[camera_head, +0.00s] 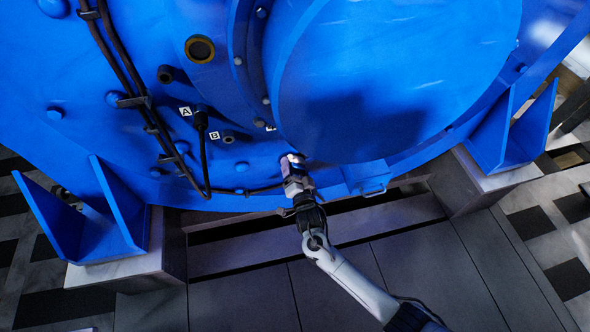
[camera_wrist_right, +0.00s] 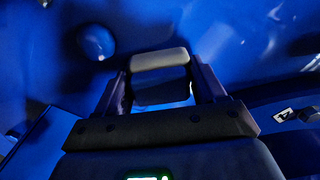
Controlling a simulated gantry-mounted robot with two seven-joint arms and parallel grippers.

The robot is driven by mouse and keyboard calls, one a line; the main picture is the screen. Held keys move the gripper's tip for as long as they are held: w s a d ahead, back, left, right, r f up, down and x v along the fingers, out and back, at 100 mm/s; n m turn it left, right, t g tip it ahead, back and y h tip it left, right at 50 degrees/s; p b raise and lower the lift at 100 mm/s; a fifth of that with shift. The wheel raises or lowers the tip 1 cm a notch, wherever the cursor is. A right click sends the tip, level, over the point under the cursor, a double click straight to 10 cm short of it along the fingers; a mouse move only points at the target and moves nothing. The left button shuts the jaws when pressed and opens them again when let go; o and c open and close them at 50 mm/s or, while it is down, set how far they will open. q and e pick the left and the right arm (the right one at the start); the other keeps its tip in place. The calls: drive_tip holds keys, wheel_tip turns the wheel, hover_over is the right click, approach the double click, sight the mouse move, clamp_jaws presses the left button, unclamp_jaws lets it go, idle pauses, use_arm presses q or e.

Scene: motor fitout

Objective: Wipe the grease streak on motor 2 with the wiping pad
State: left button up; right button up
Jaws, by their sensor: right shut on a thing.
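A large blue motor (camera_head: 230,110) fills the upper part of the head view; no number on it is readable. My right gripper (camera_head: 293,168) is at the motor's lower face, beside the big round cover. In the right wrist view my right gripper (camera_wrist_right: 160,80) is shut on a pale-topped block (camera_wrist_right: 158,60), which looks like the wiping pad. The pad is very close to the blue surface; I cannot tell whether it touches. I cannot make out a grease streak; the gripper may hide it. My left gripper is not in view.
Dark cables (camera_head: 124,75) run down the motor's left side, near ports labelled A (camera_head: 185,111) and B (camera_head: 214,135). Blue mounting feet (camera_head: 105,225) rest on pale blocks at both sides. A grey slatted floor (camera_head: 250,295) lies below. Round bolt heads (camera_wrist_right: 96,42) stand out from the casing.

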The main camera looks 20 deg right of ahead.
sight(303, 164)
drive_tip(key=shift+w, duration=0.45)
drive_tip(key=shift+d, duration=0.2)
drive_tip(key=shift+s+d+r+p, duration=0.1)
drive_tip(key=shift+s+d+p, duration=0.1)
drive_tip(key=shift+d, duration=0.55)
drive_tip(key=shift+s+d+p, duration=0.1)
drive_tip(key=shift+d+p, duration=0.1)
drive_tip(key=shift+d, duration=0.5)
drive_tip(key=shift+d+p, duration=0.95)
drive_tip(key=shift+d, duration=2.85)
drive_tip(key=shift+w+a, duration=0.15)
drive_tip(key=shift+a, duration=3.65)
drive_tip(key=shift+a, duration=0.1)
